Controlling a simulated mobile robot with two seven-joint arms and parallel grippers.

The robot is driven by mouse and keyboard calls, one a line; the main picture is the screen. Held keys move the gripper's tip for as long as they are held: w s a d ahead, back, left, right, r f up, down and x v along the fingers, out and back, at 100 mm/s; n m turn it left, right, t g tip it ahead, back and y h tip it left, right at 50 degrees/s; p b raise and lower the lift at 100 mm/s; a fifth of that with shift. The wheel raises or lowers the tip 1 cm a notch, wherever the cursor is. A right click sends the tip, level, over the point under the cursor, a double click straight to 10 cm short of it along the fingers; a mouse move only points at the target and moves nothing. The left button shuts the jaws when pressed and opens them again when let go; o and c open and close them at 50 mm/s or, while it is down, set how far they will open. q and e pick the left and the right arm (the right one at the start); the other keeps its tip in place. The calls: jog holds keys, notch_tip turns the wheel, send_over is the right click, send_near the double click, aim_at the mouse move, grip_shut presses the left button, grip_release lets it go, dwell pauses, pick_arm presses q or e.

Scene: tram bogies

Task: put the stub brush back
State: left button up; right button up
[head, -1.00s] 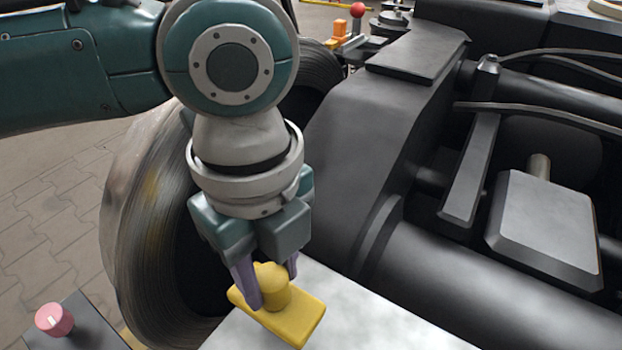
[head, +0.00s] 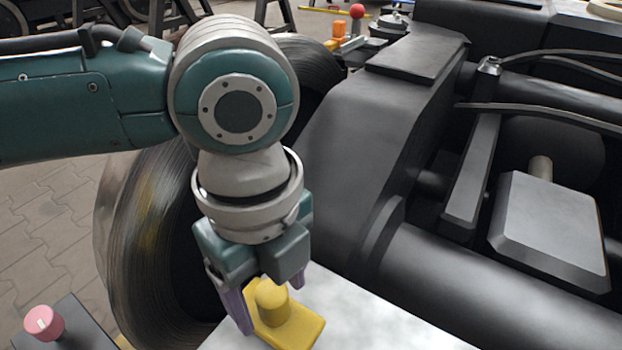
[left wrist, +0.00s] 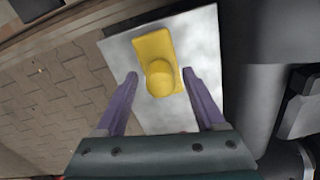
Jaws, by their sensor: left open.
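The stub brush appears as a yellow block with a rounded knob (head: 272,302) on top. It lies on a pale grey metal plate (head: 375,318) beside the wheel. My left gripper (head: 270,304) points down over it with its purple fingers apart, one on each side of the knob. In the left wrist view the brush (left wrist: 158,68) lies on the plate (left wrist: 203,45), and my open fingers (left wrist: 160,75) straddle the knob with gaps on both sides. The brush's underside is hidden. My right gripper is not in view.
A large wheel (head: 150,225) stands left of the plate, and the dark bogie frame (head: 345,140) rises behind it. A pink knob (head: 43,322) sits on a grey surface at lower left. A lever with a red ball (head: 357,11) and an orange block stand far back.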

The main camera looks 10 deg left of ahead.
pick_arm(q)
jog(key=shift+r, duration=0.15)
notch_tip(320, 180, up, 12)
jog(key=p, duration=0.7)
jog(key=s+d+f+n+h, duration=0.1)
jog(key=s+d+n+h, duration=0.25)
jog(key=d, duration=0.25)
jog(key=s+a+f+n+t+y, duration=0.1)
jog(key=s+a+n, duration=0.3)
jog(key=a+n, duration=0.3)
jog(key=s+a+f+n+t+y, duration=0.1)
jog(key=s+a+n, duration=0.3)
jog(key=a+n, duration=0.4)
jog(key=n+t+y, duration=0.1)
jog(key=n, duration=0.3)
jog(key=shift+s+a+t+b, duration=0.15)
jog(key=shift+s+t+b, duration=0.15)
jog(key=shift+s, duration=0.05)
